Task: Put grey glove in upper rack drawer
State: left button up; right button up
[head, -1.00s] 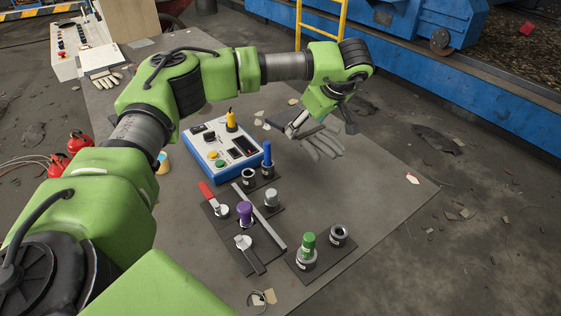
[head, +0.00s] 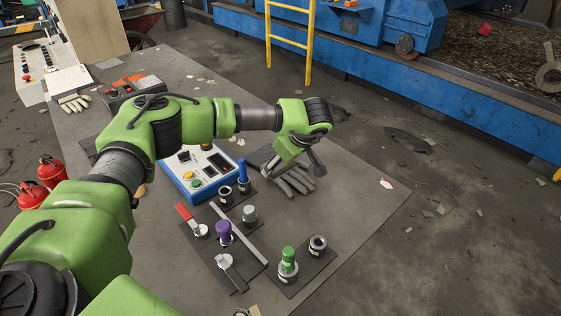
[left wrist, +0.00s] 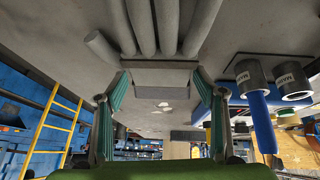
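The grey glove (head: 292,181) is at the right part of the grey table, with its fingers toward the lower right. My left gripper (head: 294,167) is over its cuff. In the left wrist view the gripper (left wrist: 158,80) has a finger against each side of the cuff (left wrist: 158,75), and the glove's fingers stretch away at the top. It appears shut on the glove, close above the tabletop; any gap beneath is hard to see. I see no rack drawer that I can make out. My right gripper is not in view.
A blue-white control box (head: 196,172) stands left of the glove. Knobs and valves on dark plates, including a blue knob (head: 242,170) and a green knob (head: 288,258), lie in front. A pale glove (head: 73,102) lies far left.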

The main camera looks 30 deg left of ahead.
pick_arm(q)
jog(key=o, duration=0.4)
